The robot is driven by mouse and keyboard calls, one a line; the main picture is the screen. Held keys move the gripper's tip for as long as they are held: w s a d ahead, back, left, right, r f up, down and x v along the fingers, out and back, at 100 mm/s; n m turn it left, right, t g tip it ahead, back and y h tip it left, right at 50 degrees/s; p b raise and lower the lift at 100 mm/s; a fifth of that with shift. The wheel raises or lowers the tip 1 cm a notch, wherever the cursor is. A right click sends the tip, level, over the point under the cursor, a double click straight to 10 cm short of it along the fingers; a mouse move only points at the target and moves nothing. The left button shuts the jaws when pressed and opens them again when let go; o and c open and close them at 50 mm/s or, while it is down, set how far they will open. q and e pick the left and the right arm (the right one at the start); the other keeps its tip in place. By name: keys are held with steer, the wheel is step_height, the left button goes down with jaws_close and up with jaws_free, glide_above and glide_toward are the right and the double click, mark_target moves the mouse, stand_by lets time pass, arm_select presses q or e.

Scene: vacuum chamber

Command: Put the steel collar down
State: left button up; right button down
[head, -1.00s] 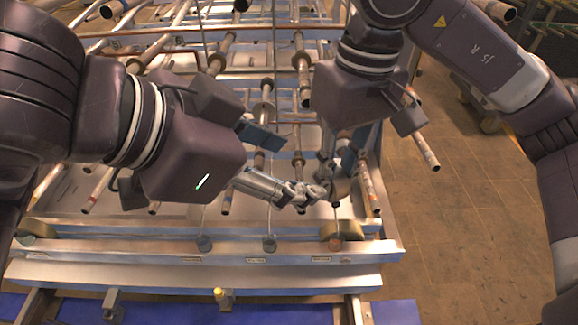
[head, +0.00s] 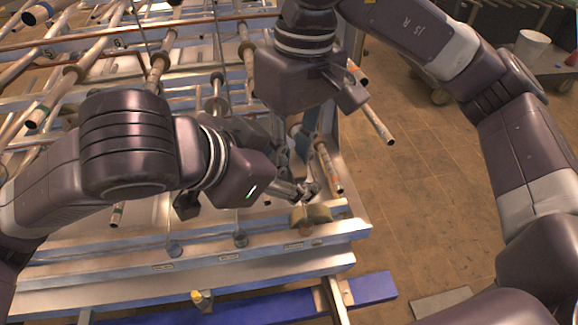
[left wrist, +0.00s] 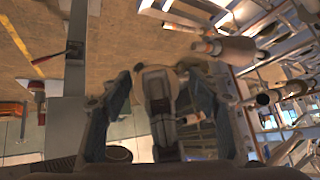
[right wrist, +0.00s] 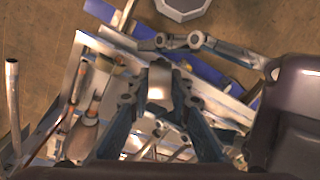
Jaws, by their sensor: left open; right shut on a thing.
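In the right wrist view a short, shiny steel piece, seemingly the steel collar (right wrist: 160,84), sits between the fingertips of my right gripper (right wrist: 158,92), which is shut on it. In the head view my right gripper (head: 281,160) points down over the right end of the rack, and the collar cannot be made out there. My left gripper (head: 307,190) is open, close to the right gripper and reaching in from the left. In the left wrist view a dark part and a pale round face show between the left fingers (left wrist: 162,88); I cannot tell whether they touch.
A metal frame with many copper and steel tubes (head: 160,65) fills the left and middle. A tan block (head: 311,215) stands on its front rail (head: 200,243), just below the grippers. Blue beams (head: 370,288) lie in front. A white cup (head: 531,46) stands far right.

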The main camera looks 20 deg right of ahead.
arm_select(q)
steer(key=shift+c, duration=0.4)
steer(key=shift+w, duration=0.1)
steer(key=c, duration=1.2)
jaws_close()
arm_select(e)
steer(key=c, duration=2.1)
jaws_free()
steer(key=shift+s, duration=0.1)
steer(key=o, duration=0.4)
